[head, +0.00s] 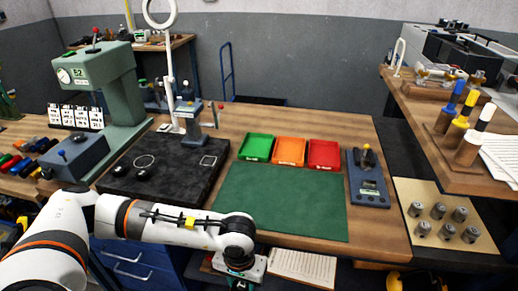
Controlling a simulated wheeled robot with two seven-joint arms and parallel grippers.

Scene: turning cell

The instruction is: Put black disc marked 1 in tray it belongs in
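Two small black round pieces sit on the dark stone plate (180,185), a left one (119,170) and a right one (143,174). I cannot read any mark on them, so I cannot tell which is disc 1. Three shallow trays stand in a row behind the green mat: green (256,147), orange (289,151) and red (324,154). They look empty. My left gripper (240,284) hangs at the bottom edge, in front of the table and away from the discs. Its fingers are mostly cut off. My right gripper is out of view.
The green mat (281,201) is clear. A measuring stand (194,125) rises at the back of the stone plate, with a ring lamp (160,14) above. A green press (100,80) stands left. A digital scale (367,180) is right of the mat. Metal cylinders (438,211) stand further right.

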